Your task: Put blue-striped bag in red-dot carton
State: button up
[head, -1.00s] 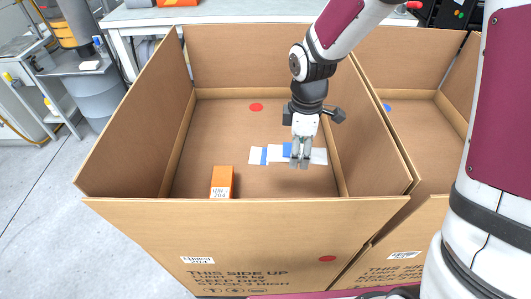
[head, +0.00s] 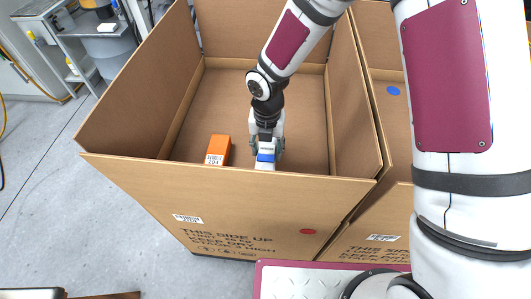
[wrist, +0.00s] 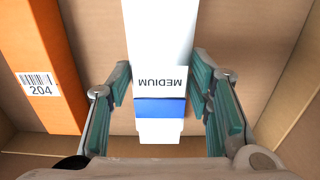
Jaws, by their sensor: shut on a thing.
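The blue-striped bag (head: 265,161), white with one blue band, shows below my gripper (head: 266,151) inside the red-dot carton (head: 245,214), near its front wall. In the wrist view the bag (wrist: 160,107) reads MEDIUM and runs lengthwise between the teal-padded fingers of my gripper (wrist: 160,88), which is shut on it. The carton is an open brown box with a red dot on its front wall. I cannot tell whether the bag touches the carton floor. The front wall hides the bag's lower end in the head view.
An orange box (head: 218,150) labelled 204 stands in the carton left of the bag. A second carton with a blue dot (head: 393,91) adjoins on the right. The carton floor (head: 220,95) behind the orange box looks clear.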

aim_at(267, 159)
jog(key=shift+f+b, duration=0.65)
jog(key=shift+f, duration=1.85)
jog(key=shift+f, duration=0.15)
jog(key=o, duration=1.2)
jog(key=shift+o, duration=0.2)
notch_tip(267, 159, up, 12)
jog(key=p, duration=0.3)
jog(key=shift+r+p, duration=0.2)
jog(key=shift+p, duration=0.2)
